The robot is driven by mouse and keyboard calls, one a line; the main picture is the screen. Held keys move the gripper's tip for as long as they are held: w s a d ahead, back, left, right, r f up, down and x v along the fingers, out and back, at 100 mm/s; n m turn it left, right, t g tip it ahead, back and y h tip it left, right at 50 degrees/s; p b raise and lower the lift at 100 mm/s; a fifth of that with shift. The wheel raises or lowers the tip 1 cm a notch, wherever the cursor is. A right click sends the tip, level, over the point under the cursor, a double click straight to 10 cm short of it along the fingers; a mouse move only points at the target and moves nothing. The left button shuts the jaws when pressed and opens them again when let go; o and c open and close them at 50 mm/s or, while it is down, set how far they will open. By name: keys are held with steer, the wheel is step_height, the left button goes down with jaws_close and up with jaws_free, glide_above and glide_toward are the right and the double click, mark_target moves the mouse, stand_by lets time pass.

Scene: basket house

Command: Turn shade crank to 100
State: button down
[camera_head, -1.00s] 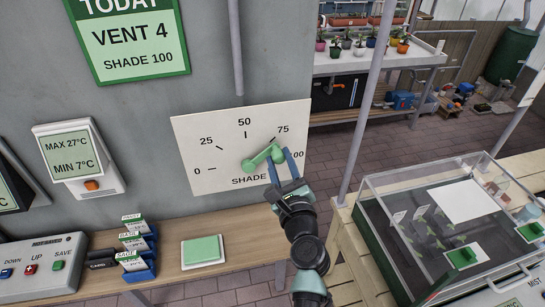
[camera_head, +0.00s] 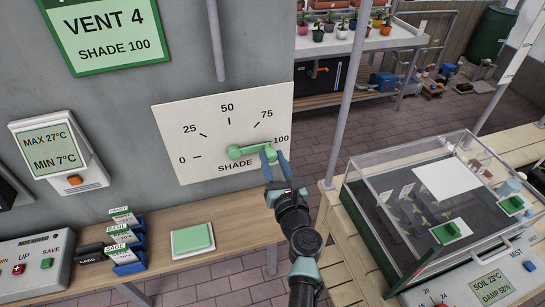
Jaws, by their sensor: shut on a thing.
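The shade dial (camera_head: 190,120) is a white plate on the grey wall, marked 0, 25, 50, 75 and 100. Its green crank (camera_head: 250,150) points right and slightly upward, close to the 100 mark. My gripper (camera_head: 270,158) is shut on the crank's outer end, with its blue fingers at the knob. The gripper partly hides the knob. A green-edged sign (camera_head: 103,35) above reads VENT 4, SHADE 100.
A clear-lidded propagator box (camera_head: 440,195) stands right of my arm. A grey pole (camera_head: 349,100) rises between.

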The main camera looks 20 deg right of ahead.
steer(key=shift+s+f, duration=0.1)
steer(key=shift+f, duration=0.2)
steer(key=c, duration=0.9)
jaws_free()
steer(key=o, duration=0.4)
steer(key=shift+r, duration=0.15)
steer(key=s, duration=1.3)
steer(key=shift+a, duration=0.25)
